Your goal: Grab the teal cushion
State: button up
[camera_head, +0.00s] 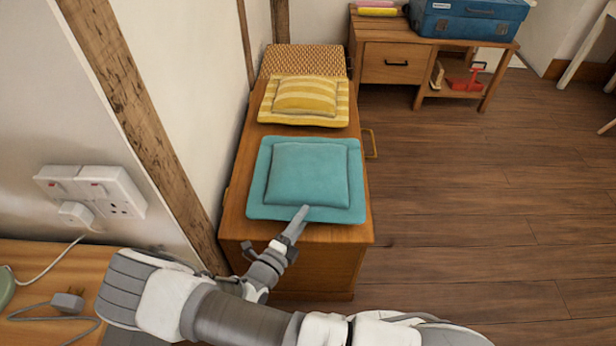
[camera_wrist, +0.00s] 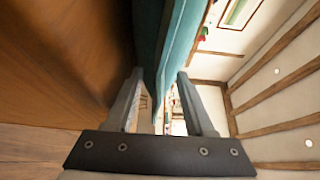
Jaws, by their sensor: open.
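The teal cushion (camera_head: 307,172) lies flat on the wooden cabinet, with a wide flat border around a raised middle. My gripper (camera_head: 298,220) is at the cushion's near edge, with one finger showing over the border. In the wrist view the cushion (camera_wrist: 176,45) is a teal band seen edge-on. The tips of my gripper (camera_wrist: 160,74) are open on either side of the band's near edge, one on the cabinet side and one on the upper side. Whether either finger touches the cushion cannot be told.
The wooden cabinet (camera_head: 290,245) stands along the wall. A yellow striped cushion (camera_head: 304,98) and a woven item (camera_head: 303,59) lie farther back on it. Wall sockets (camera_head: 92,190) are at left. A desk (camera_head: 385,62) with a blue case (camera_head: 467,18) stands behind. The floor at right is clear.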

grip_shut()
jog(key=shift+w, duration=0.1)
dwell(1.3)
